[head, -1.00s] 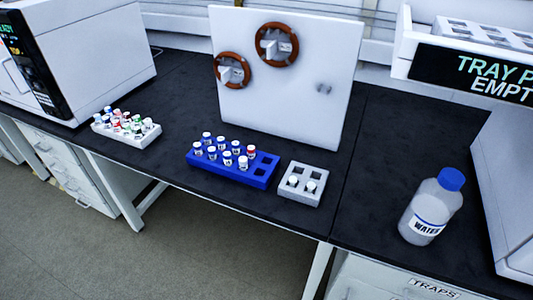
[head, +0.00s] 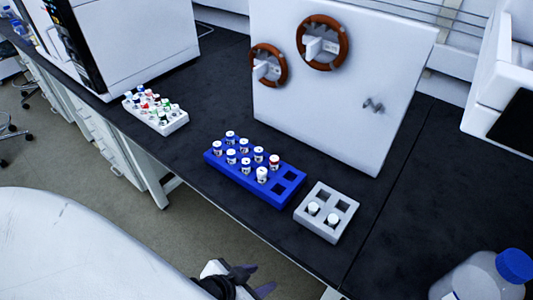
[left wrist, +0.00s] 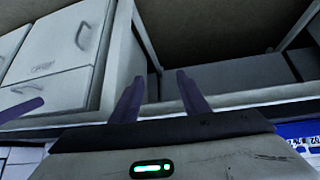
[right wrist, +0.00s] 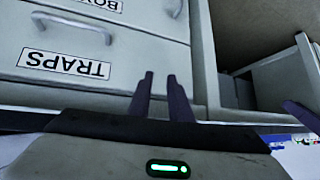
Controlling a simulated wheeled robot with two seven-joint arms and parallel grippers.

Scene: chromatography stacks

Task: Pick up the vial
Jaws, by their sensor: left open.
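Several small white-capped vials, one of them red-capped (head: 274,161), stand in a blue rack (head: 284,199) on the black bench. A taller-looking white-capped vial (head: 262,174) stands at its front, near the empty holes. A grey rack (head: 347,190) beside it holds two white-capped vials (head: 313,209). The frames do not show which vial is meant. My left gripper (head: 254,281) is low in front of the bench, empty; its fingers stand apart in the left wrist view (left wrist: 159,95). My right gripper (right wrist: 160,95) shows only in the right wrist view, empty, its fingers narrowly apart.
A white rack (head: 183,121) of vials with mixed cap colours stands at the left. A white panel with two brown rings (head: 380,85) rises behind the racks. A water bottle (head: 482,278) is at the lower right.

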